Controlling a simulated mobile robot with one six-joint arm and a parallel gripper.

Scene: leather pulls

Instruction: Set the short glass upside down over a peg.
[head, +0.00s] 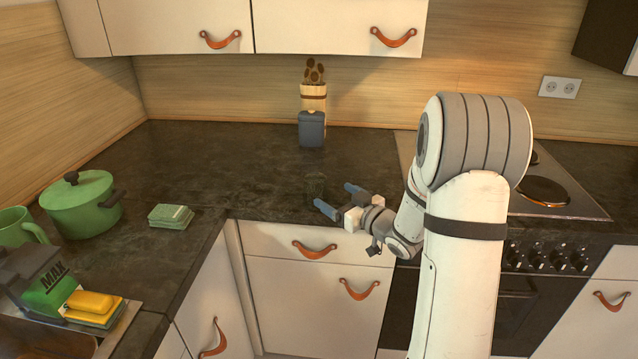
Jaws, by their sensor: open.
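The short glass (316,186) is a dark, see-through tumbler on the dark counter, near the front edge. It is hard to make out against the stone, and I cannot tell which way up it stands. My gripper (338,199) is open, with its two blue-grey fingers apart and pointing left toward the glass. The glass is just beyond the fingertips; I see nothing held between them. I cannot make out a peg in this view.
A green lidded pot (82,205), green mug (22,228) and green stacked cloths (171,216) are on the left counter. A yellow sponge (93,303) lies lower left. A grey canister (311,129) stands at the back. The stove (560,200) is right. The middle counter is clear.

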